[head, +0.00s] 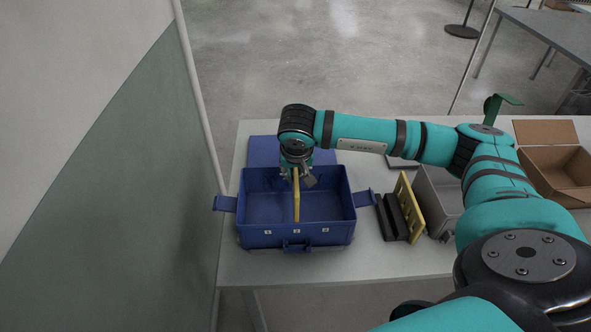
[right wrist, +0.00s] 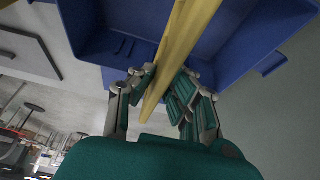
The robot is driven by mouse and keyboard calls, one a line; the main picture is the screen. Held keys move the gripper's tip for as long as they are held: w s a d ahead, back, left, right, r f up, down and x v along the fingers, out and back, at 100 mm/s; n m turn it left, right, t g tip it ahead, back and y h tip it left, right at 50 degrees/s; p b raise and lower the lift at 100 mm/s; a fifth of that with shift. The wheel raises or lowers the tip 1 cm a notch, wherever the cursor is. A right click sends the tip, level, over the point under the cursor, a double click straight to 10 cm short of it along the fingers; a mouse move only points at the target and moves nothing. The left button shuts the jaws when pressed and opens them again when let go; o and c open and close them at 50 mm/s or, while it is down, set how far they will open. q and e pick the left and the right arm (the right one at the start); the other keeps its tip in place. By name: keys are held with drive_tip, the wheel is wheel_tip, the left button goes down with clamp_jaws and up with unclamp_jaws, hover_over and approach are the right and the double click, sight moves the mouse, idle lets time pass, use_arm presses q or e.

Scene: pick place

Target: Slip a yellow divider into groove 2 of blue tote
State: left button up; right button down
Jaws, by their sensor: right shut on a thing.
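The blue tote (head: 262,239) stands open on the table, with small white number labels along its front wall. It also shows in the right wrist view (right wrist: 95,40). My right gripper (head: 297,174) is over the tote and shut on a yellow divider (head: 297,200). The divider stands on edge inside the tote, near its middle, above the middle label. In the right wrist view the divider (right wrist: 180,45) runs between the fingers (right wrist: 162,92). I cannot tell whether its lower edge sits in a groove. My left gripper is not in view.
A dark rack (head: 391,216) with another yellow divider (head: 409,207) stands right of the tote. A grey bin (head: 434,213) and an open cardboard box (head: 553,192) are farther right. A wall panel (head: 120,200) rises close on the left. The table front (head: 330,265) is clear.

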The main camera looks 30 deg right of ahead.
drive_tip(key=shift+f+b, duration=3.1)
drive_tip(key=shift+f, duration=0.35)
drive_tip(key=c, duration=1.3)
unclamp_jaws()
drive_tip(key=shift+c, duration=1.3)
drive_tip(key=shift+r, duration=0.15)
drive_tip(key=shift+r+p, duration=2.35)
drive_tip(key=shift+r, duration=1.55)
